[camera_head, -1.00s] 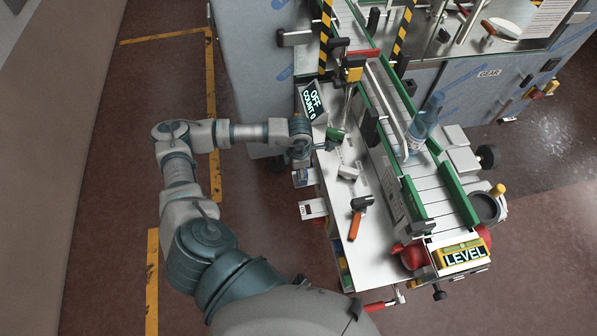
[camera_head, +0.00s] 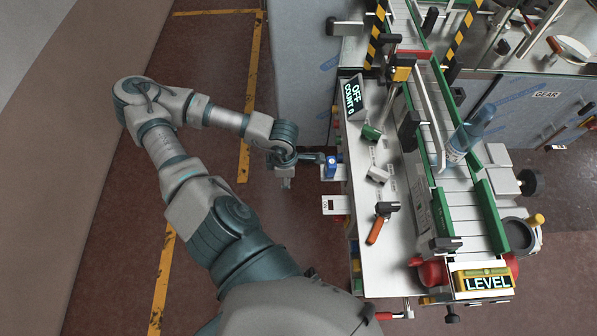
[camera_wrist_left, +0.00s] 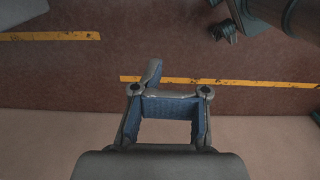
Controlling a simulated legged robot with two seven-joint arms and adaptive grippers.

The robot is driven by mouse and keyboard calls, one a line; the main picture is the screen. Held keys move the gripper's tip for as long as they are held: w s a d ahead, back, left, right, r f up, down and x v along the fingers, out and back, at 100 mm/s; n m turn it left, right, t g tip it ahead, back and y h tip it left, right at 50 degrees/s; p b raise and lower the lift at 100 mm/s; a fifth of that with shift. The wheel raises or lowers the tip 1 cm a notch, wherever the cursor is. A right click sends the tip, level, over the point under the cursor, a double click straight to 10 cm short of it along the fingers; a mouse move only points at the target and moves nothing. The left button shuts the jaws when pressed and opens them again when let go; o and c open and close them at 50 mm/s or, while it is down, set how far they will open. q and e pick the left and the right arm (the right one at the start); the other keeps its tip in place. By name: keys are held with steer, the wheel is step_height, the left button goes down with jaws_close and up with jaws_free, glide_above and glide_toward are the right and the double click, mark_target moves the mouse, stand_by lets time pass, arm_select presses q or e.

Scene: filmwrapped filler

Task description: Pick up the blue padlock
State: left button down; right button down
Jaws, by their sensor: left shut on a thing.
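The blue padlock (camera_head: 331,168) shows in the head view beside the left edge of the machine's white worktop, at the tip of my left gripper (camera_head: 320,158). My left gripper points to the right and is shut on the padlock. Its dark fingers partly cover the view of that spot. My right gripper is in no view.
A display (camera_head: 352,96) reading OFF, COUNT 0 stands behind. A conveyor with a bottle (camera_head: 463,138) runs along the right. Floor is open at left.

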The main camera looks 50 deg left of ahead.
arm_select(q)
steer(key=shift+s, duration=0.4)
steer(key=shift+c, duration=1.9)
jaws_free()
